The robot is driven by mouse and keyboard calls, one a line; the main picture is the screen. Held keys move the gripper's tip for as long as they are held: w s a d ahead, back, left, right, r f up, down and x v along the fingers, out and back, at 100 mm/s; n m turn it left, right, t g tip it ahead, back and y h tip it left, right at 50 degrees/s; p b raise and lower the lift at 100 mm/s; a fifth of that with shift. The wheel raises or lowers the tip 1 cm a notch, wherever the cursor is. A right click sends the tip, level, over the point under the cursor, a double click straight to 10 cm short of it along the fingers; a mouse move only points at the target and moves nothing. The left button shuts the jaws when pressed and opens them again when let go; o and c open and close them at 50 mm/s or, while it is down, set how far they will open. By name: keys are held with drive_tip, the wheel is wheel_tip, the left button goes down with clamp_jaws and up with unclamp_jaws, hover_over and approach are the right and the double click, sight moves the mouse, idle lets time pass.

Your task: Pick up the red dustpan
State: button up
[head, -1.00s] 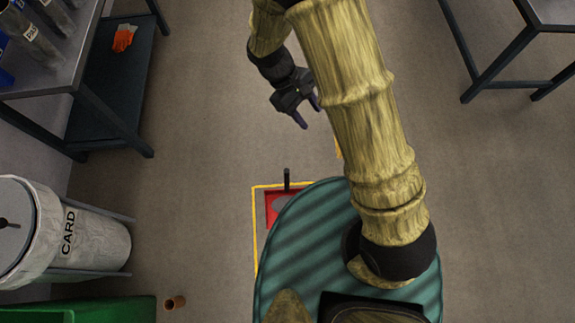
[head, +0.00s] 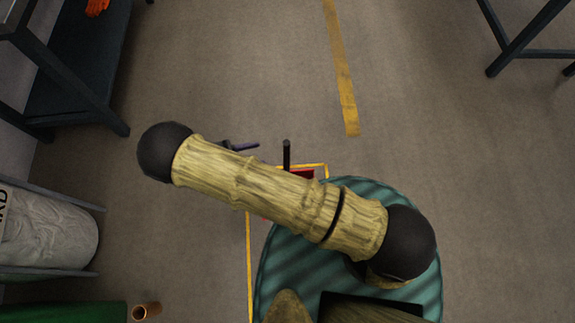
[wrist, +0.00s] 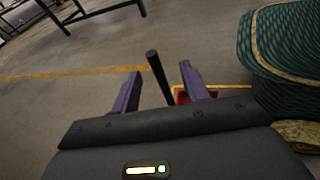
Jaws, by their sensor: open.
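The red dustpan (head: 304,173) is on the floor inside a yellow taped outline, mostly hidden behind my arm in the head view. Its dark handle (head: 286,154) stands upright. My gripper (head: 243,147) shows only partly, left of the handle and apart from it. In the wrist view, my gripper (wrist: 160,76) is open and empty. The dustpan's handle (wrist: 158,76) appears in the gap between the two fingers, seemingly beyond their tips. A bit of the red pan (wrist: 181,96) shows behind the right finger.
A dark workbench (head: 75,75) with a lower shelf stands at the upper left, orange gloves (head: 97,6) on it. A small brown tube (head: 146,311) lies nearby. Floor ahead is clear.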

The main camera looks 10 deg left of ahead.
drive_tip(key=s+a+f+n+t+b, duration=0.1)
drive_tip(key=s+f+n+t+b, duration=0.1)
drive_tip(key=f, duration=0.4)
drive_tip(key=s+a+f+n+t+y+b, duration=0.1)
drive_tip(key=s+a+f+n+t+b, duration=0.1)
drive_tip(key=f, duration=0.5)
drive_tip(key=s+t+b, duration=0.1)
drive_tip(key=t+b, duration=0.1)
drive_tip(key=b, duration=0.1)
drive_tip(key=shift+s+f, duration=0.25)
drive_tip(key=shift+s, duration=0.05)
drive_tip(key=b+x, duration=0.4)
drive_tip(key=x, duration=0.8)
drive_tip(key=shift+w+d, duration=0.1)
drive_tip(key=shift+w, duration=0.05)
